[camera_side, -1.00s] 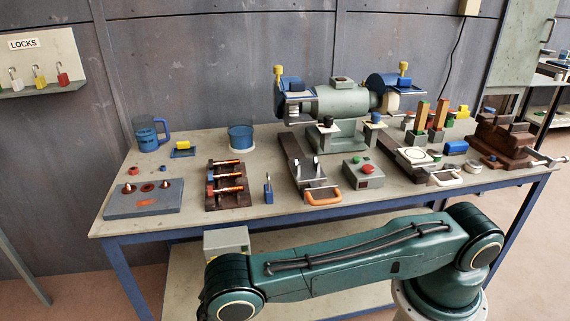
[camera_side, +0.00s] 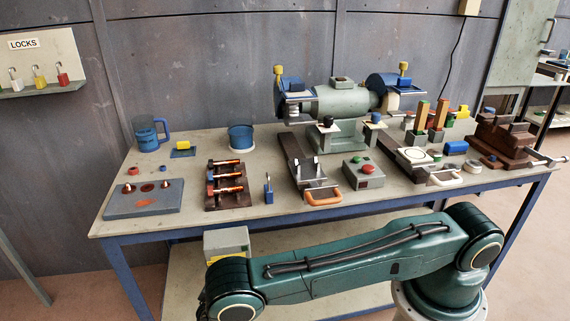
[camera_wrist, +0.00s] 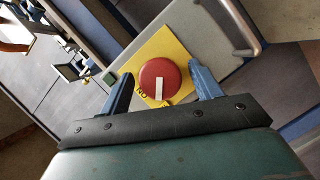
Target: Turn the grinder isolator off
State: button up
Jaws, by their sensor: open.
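The grinder isolator has a round red knob (camera_wrist: 163,72) with a white bar, on a yellow plate (camera_wrist: 132,66). In the wrist view the white bar runs from the knob's middle to its lower edge. Upside-down black letters, seemingly ON, show at the plate's lower left, partly covered. My gripper (camera_wrist: 161,76) is open, its two blue fingers appearing on either side of the knob. Contact with the knob cannot be told. In the side view, a grey box with a yellow face (camera_side: 227,241) shows below the bench, partly hidden by my arm; my gripper is hidden there.
The plate sits on a grey box (camera_wrist: 222,32) with a handle-like bar at its right. The bench (camera_side: 285,215) above carries the grinder (camera_side: 342,103), a box with red and green buttons (camera_side: 364,172) and several tools. Padlocks (camera_side: 39,76) stand on the wall shelf.

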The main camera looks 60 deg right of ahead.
jog(key=shift+m+y, duration=0.3)
jog(key=shift+m, duration=0.1)
